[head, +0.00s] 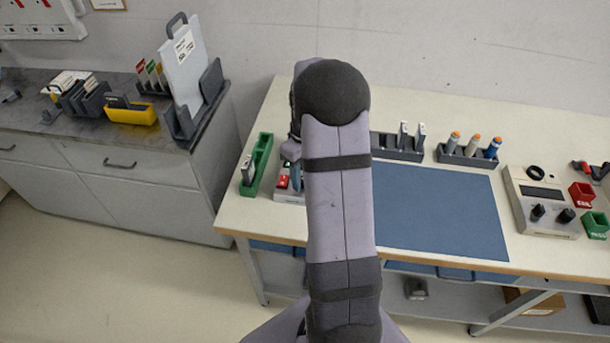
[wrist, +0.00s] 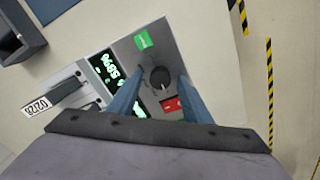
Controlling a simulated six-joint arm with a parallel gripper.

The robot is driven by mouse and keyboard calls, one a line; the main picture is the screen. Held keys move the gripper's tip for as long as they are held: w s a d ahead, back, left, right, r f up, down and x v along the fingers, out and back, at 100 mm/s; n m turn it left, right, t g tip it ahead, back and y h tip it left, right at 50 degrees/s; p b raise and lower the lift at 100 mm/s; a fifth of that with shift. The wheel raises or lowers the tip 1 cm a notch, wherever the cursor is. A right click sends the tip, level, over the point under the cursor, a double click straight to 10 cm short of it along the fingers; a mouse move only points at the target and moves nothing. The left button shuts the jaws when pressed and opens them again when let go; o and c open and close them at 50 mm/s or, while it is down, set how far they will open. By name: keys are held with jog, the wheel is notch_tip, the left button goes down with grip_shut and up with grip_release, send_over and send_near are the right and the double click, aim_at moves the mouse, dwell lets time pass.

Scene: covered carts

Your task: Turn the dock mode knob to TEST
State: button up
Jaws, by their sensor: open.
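The dock (wrist: 140,62) is a grey panel seen at an angle in the wrist view. Its round black mode knob (wrist: 160,77) has small marks around it, too small to read. A green label (wrist: 143,40) and a red label (wrist: 172,104) sit on the panel. My gripper (wrist: 161,84) is open, its two blue fingers on either side of the knob in the picture; I cannot tell whether they touch it. In the head view, my arm hides most of the dock (head: 283,197), and one blue finger shows beside it.
A green tray (head: 262,160) stands left of the dock. A blue mat (head: 440,215) lies right of my arm. A grey holder (head: 470,155) of bottles and a control box (head: 540,200) are further right. The dock's lit display (wrist: 104,70) shows green digits.

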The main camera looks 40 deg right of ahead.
jog(key=shift+r+b, duration=0.9)
jog(key=shift+r, duration=2.55)
jog(key=s+a+f+m, duration=0.1)
jog(key=s+a+f, duration=0.1)
jog(key=s+a, duration=0.75)
jog(key=s+a+f+m, duration=0.1)
jog(key=s+a+f, duration=0.2)
jog(key=s+a, duration=0.65)
notch_tip(320, 180, down, 35)
jog(key=w+a+b, duration=0.2)
jog(key=b, duration=3.3)
jog(key=shift+w+r, duration=0.2)
jog(key=shift+w, duration=0.1)
